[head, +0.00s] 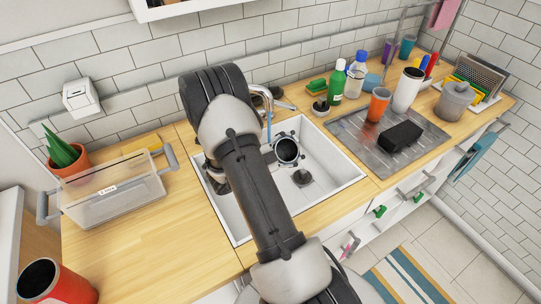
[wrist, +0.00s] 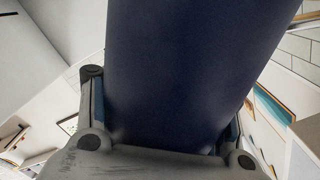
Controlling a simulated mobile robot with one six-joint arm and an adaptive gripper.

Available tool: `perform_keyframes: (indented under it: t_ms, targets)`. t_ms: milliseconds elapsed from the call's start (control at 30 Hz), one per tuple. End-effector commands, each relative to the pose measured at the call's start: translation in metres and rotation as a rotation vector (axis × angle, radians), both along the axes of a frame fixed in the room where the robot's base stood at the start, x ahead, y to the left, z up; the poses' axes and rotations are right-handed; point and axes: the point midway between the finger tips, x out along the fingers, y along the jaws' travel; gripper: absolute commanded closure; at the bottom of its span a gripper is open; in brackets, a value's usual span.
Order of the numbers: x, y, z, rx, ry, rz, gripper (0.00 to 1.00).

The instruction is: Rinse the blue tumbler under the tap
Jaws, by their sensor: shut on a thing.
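The blue tumbler (wrist: 190,70) fills the middle of the wrist view as a dark blue wall. My gripper (wrist: 165,122) is shut on it, with a finger on each side. The tap (head: 262,96) is at the back of the sink, partly hidden by my arm. I cannot tell whether the water touches the tumbler.
A grey drain mat (head: 348,133) right of the sink bears an orange cup (head: 378,104) and a black block (head: 401,137). Bottles stand behind it. A clear bin (head: 112,190) and a red cup (head: 62,283) are on the left counter. The counter between them and the sink is clear.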

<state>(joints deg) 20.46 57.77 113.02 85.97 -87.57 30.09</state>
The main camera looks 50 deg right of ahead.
Motion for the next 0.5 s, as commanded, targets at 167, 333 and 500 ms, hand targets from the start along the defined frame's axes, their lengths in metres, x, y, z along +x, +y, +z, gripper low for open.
perform_keyframes:
  t_ms: [167,333,500]
  targets:
    - [-0.011,0.003,0.001,-0.001,0.0,-0.001,1.0]
    - [-0.02,0.006,0.001,-0.001,0.0,-0.001,1.0]
    - [-0.03,0.009,0.001,-0.002,0.0,-0.001,1.0]
